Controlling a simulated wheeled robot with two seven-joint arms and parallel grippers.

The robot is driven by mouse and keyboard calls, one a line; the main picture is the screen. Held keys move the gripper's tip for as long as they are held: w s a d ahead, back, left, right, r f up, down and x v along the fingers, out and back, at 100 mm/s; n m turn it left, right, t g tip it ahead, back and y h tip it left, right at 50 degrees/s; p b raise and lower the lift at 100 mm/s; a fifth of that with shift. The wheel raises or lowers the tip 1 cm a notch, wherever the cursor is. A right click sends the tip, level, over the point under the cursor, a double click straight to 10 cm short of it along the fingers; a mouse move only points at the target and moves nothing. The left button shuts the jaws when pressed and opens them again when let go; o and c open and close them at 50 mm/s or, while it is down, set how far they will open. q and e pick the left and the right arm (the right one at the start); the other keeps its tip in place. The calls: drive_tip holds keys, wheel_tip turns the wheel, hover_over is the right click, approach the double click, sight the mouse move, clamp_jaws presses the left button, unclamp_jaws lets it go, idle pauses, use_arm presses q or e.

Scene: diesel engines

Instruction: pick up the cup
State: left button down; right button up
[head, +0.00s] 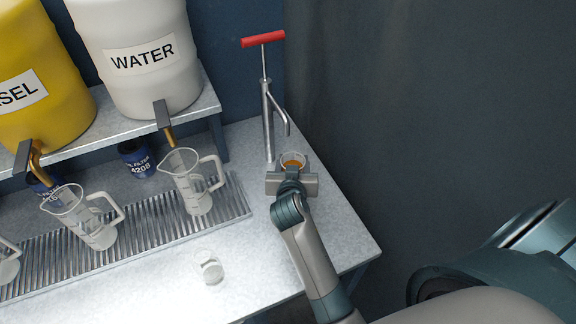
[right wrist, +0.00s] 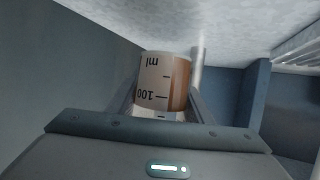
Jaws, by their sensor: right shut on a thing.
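A small clear cup (head: 292,158) with amber-brown liquid stands near the base of the hand pump at the right end of the bench. My right gripper (head: 292,178) is shut on this cup. In the right wrist view the cup (right wrist: 160,80) sits between the two fingers, and its "100" and "ml" marks appear upside down. I cannot tell whether its bottom touches the bench. A second small clear cup (head: 209,268) stands on the bench near the front and looks empty. My left gripper is not in view.
A hand pump with a red handle (head: 263,39) rises behind the held cup. Measuring jugs (head: 190,183) stand on a ridged drain tray (head: 236,197). A white WATER barrel (head: 135,80) and a yellow barrel (head: 40,110) sit on a shelf. The bench's right edge is close.

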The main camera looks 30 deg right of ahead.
drive_tip(key=s+d+r+b, duration=0.2)
drive_tip(key=s+d+r, duration=0.3)
drive_tip(key=s+d, duration=0.1)
drive_tip(key=shift+s+d+r, duration=0.25)
drive_tip(key=shift+s+r, duration=0.15)
drive_tip(key=shift+s, duration=0.25)
drive_tip(key=shift+s+d+r, duration=0.1)
idle(0.4)
drive_tip(key=shift+s, duration=0.1)
idle(0.6)
